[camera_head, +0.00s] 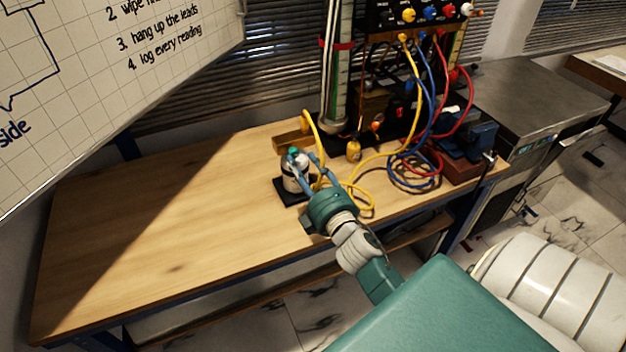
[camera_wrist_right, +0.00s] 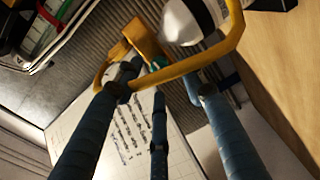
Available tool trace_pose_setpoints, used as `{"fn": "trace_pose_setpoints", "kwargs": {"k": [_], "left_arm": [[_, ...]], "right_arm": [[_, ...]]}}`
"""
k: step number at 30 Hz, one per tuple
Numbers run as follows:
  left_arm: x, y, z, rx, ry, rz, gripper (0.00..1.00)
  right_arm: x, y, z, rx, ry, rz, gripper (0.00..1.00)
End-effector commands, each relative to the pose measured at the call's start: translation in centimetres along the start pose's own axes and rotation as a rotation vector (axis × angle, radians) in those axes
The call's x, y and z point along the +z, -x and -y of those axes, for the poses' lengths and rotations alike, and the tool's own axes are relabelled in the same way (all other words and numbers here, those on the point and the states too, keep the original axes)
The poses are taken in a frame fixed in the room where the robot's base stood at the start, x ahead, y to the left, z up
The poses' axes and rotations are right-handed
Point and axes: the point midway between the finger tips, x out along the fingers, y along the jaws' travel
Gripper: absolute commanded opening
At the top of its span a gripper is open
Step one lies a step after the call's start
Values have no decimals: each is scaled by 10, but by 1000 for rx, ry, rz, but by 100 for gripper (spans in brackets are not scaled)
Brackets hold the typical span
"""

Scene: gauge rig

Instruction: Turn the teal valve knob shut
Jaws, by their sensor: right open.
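The teal valve knob (camera_head: 293,151) sits on top of a small white canister (camera_head: 293,183) with a dark band, on a black base plate (camera_head: 282,190). My right gripper (camera_head: 302,160) is open at the canister's top, its blue fingers beside the knob. Part of the knob is hidden by a finger, and I cannot tell whether they touch. My left gripper is not in view.
A yellow hose (camera_head: 312,130) loops close behind the gripper and crosses the right wrist view (camera_wrist_right: 190,66). Coiled blue and red leads (camera_head: 415,172) lie to the right, below the gauge rig (camera_head: 385,85). The wooden bench (camera_head: 160,220) is clear on the left.

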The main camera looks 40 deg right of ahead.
Motion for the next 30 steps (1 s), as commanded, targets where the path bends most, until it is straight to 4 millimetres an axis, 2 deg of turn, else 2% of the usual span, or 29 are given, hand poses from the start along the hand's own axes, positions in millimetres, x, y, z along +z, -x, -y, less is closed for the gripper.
{"fn": "trace_pose_setpoints", "kwargs": {"k": [1,6,12,30], "left_arm": [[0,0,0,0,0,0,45],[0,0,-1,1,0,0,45],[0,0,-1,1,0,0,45],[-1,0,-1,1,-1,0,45]], "right_arm": [[0,13,2,-3,-1,1,40],[1,47,2,-3,0,3,40],[1,70,0,-1,-1,2,40],[0,74,0,-1,0,1,40]]}}
